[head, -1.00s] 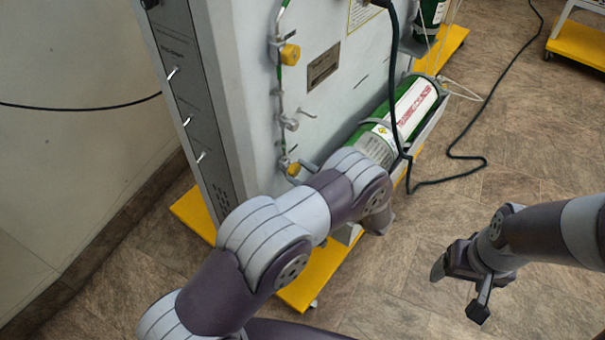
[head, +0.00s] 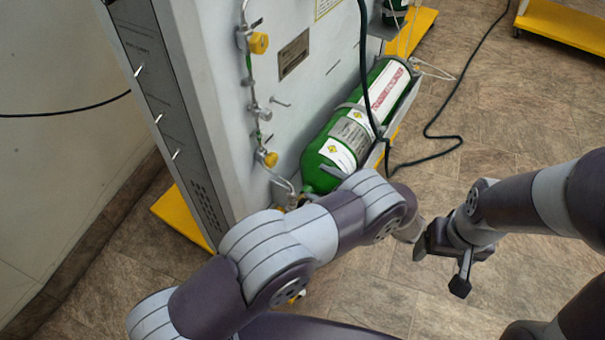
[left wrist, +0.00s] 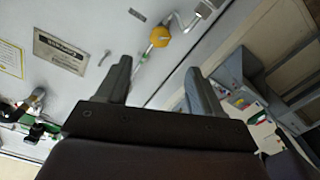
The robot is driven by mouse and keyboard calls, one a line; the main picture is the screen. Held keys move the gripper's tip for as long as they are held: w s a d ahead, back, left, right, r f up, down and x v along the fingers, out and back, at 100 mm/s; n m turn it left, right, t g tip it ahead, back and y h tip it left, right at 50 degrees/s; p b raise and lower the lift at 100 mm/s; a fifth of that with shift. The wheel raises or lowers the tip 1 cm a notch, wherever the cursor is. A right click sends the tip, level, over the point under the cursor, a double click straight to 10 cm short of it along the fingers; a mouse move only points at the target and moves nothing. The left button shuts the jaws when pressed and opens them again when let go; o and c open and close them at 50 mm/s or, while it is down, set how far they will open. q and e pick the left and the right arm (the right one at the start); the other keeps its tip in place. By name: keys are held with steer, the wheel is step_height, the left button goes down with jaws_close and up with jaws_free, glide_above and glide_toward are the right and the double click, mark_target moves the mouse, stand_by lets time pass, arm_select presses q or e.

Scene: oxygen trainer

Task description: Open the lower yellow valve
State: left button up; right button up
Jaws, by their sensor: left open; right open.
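The lower yellow valve (head: 270,158) is a small round knob on the pipe low on the grey panel in the head view. In the left wrist view the yellow knob (left wrist: 160,37) sits beyond my fingers, beside a bent silver pipe. My left gripper (left wrist: 158,65) is open and empty, its fingers pointing toward the panel with the knob apart from them. In the head view my left arm's own links hide that gripper's fingers. My right gripper (head: 440,268) is open and empty over the floor, right of the trainer.
The upper yellow valve (head: 258,42) is higher on the same pipe, with a silver valve (head: 262,112) between. A green cylinder (head: 350,125) lies in a cradle right of the lower valve. A black cable (head: 364,60) hangs before it.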

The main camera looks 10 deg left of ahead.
mark_target(274, 162)
arm_select(q)
steer(key=shift+s+d, duration=0.15)
steer(key=shift+d, duration=0.25)
steer(key=w+a+m+p, duration=0.1)
steer(key=a+m, duration=0.1)
steer(key=a, duration=0.2)
steer(key=w+a+m, duration=0.2)
steer(key=a, duration=0.2)
steer(key=w+a+m+p, duration=0.1)
steer(key=a+m, duration=0.1)
steer(key=a, duration=0.3)
steer(key=shift+w+p, duration=0.35)
steer(key=shift+w, duration=0.05)
steer(key=shift+c, duration=0.4)
